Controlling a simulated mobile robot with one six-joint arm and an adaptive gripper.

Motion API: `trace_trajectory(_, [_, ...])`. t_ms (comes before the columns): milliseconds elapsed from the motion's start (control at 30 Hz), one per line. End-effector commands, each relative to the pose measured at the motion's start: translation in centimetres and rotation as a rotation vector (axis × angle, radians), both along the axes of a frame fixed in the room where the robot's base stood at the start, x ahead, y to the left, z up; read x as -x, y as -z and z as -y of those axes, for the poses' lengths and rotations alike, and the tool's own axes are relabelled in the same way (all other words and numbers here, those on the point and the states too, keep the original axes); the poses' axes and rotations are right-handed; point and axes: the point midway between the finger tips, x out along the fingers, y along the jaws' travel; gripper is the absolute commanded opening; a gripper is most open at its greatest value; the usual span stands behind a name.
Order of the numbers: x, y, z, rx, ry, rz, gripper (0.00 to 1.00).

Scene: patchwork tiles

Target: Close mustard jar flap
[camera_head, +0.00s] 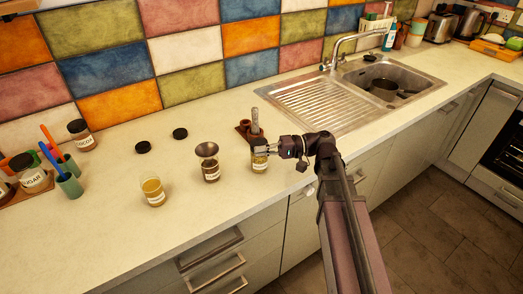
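A small jar with a white label (260,164) stands near the counter's front edge, partly hidden by my gripper. Its label is too small to read, so I cannot tell for sure that it is the mustard jar. My gripper (262,149) is at the top of this jar, reaching in from the right. Its fingers are small and dark here, and I cannot tell whether they touch the jar. The flap cannot be made out. Another jar (153,191) with yellowish contents stands open to the left. Between them is a labelled jar (211,172) with a funnel (207,149) on top.
Two black lids (143,147) (180,133) lie behind the jars. A brown holder (243,127) with a grey upright item (255,121) stands just behind my gripper. A cocoa jar (82,138), sugar jar (35,178) and green cup (70,186) are left. The sink (330,104) is right. The front-left counter is clear.

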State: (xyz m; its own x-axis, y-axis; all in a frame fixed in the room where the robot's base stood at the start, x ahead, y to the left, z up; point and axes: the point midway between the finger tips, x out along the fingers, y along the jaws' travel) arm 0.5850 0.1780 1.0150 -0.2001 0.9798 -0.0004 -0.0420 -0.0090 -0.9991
Motion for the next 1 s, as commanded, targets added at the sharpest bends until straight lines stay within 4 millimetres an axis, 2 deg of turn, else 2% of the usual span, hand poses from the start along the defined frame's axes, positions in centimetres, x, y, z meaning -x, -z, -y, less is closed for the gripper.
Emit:
trace_trajectory(600, [0.00, 0.37, -0.02, -0.011, 0.000, 0.058, 0.00])
trace_trajectory(667, [0.00, 0.38, -0.02, -0.011, 0.000, 0.057, 0.17])
trace_trajectory(733, [0.00, 0.37, -0.02, -0.011, 0.000, 0.057, 0.37])
trace_trajectory(1000, [0.01, 0.34, -0.02, -0.012, 0.000, 0.057, 0.39])
